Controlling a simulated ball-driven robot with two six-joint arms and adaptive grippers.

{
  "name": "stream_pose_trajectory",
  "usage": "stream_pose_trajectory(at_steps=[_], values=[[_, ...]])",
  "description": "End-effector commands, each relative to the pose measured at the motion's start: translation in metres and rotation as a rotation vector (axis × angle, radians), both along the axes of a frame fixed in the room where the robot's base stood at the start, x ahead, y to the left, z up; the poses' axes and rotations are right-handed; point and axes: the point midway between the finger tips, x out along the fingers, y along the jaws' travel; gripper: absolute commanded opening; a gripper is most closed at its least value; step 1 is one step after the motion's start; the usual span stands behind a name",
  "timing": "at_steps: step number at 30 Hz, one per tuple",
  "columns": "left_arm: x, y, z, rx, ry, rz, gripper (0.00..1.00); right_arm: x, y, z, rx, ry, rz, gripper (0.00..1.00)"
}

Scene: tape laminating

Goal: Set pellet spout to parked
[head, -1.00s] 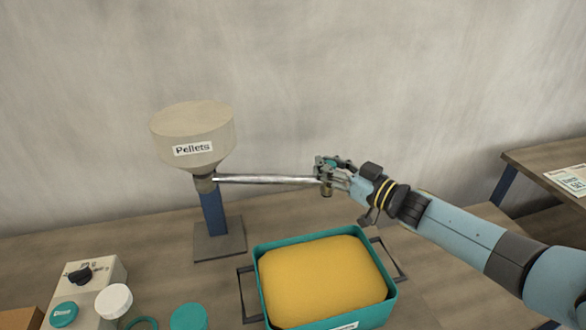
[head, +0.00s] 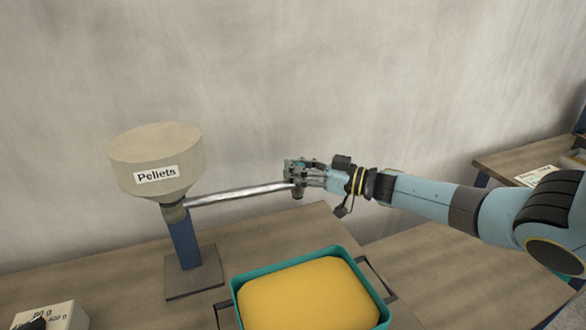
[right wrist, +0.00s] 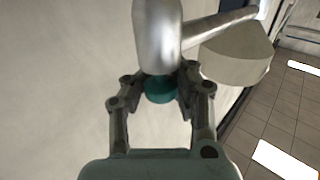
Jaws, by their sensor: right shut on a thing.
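The pellet spout (head: 235,195) is a long silver tube. It runs right from the neck under the beige hopper labelled "Pellets" (head: 157,150), its far end slightly higher in the head view. My right gripper (head: 297,172) is shut at the far end of the spout, with a small dark outlet hanging below it. In the right wrist view, a teal knob (right wrist: 160,90) sits between the fingertips (right wrist: 163,88) beside the silver tube (right wrist: 157,35). The fingers hide part of this end. My left gripper is not in view.
A teal tray (head: 240,301) heaped with yellow pellets (head: 310,295) stands in front of the spout, below its line. The hopper's blue post (head: 184,243) stands on a grey base. A dial box (head: 55,317) is at the lower left. The wall is behind.

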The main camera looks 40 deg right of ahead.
Motion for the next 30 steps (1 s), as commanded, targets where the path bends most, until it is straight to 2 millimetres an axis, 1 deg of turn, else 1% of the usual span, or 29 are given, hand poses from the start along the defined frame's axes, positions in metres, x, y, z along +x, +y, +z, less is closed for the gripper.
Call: stream_pose_trajectory(at_steps=[1, 8, 16, 20, 23, 30], values=[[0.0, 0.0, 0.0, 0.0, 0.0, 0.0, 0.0, 0.002, -0.005, 0.004, -0.002, -0.002, -0.007, 0.22], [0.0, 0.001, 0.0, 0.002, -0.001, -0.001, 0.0, 0.002, -0.003, 0.004, -0.001, -0.004, -0.005, 0.52], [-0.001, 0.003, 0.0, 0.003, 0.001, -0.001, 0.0, 0.0, -0.002, 0.002, -0.002, -0.002, -0.003, 0.52], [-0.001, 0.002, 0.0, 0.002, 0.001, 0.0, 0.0, -0.01, -0.007, 0.001, -0.004, -0.001, -0.002, 0.52], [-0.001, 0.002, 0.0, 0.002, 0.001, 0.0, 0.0, -0.027, -0.015, 0.0, -0.005, 0.002, -0.002, 0.52], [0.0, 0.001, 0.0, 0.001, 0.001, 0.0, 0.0, -0.076, -0.04, 0.001, -0.004, 0.002, -0.002, 0.52]])
